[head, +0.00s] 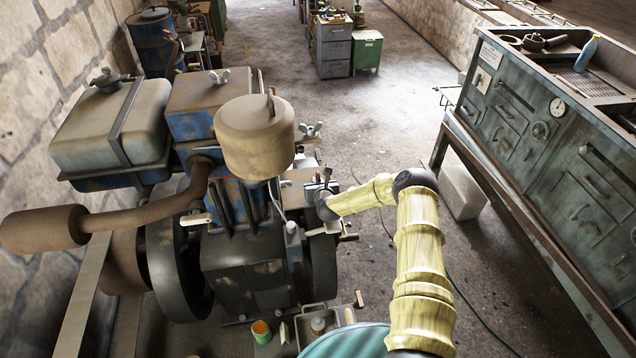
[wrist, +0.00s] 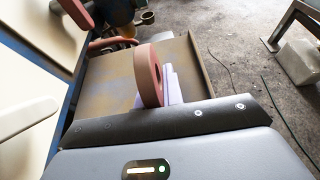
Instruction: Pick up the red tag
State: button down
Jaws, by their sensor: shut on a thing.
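The red tag (wrist: 148,76) is a dull red, rounded flat piece seen nearly edge-on in the wrist view. It stands upright just beyond the dark front edge of my gripper. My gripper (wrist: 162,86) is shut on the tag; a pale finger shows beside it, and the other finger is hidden. In the head view my gripper (head: 325,190) is at the right side of the engine (head: 245,215), small and partly hidden by my wrist. I cannot make out the tag in the head view. A brown, flat-topped part (wrist: 105,80) lies behind the tag in the wrist view.
Pale engine parts (wrist: 25,118) are close on the left in the wrist view. A beige canister (head: 255,135) and a brown exhaust pipe (head: 150,215) stick out from the engine. A grey-green bench (head: 530,130) stands at right. The floor between is mostly open, with a cable on it.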

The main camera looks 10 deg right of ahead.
aim_at(318, 170)
notch_tip(318, 170, up, 10)
jog(key=b, duration=0.3)
jog(key=shift+b, duration=0.3)
jog(key=shift+f, duration=0.1)
dwell(0.6)
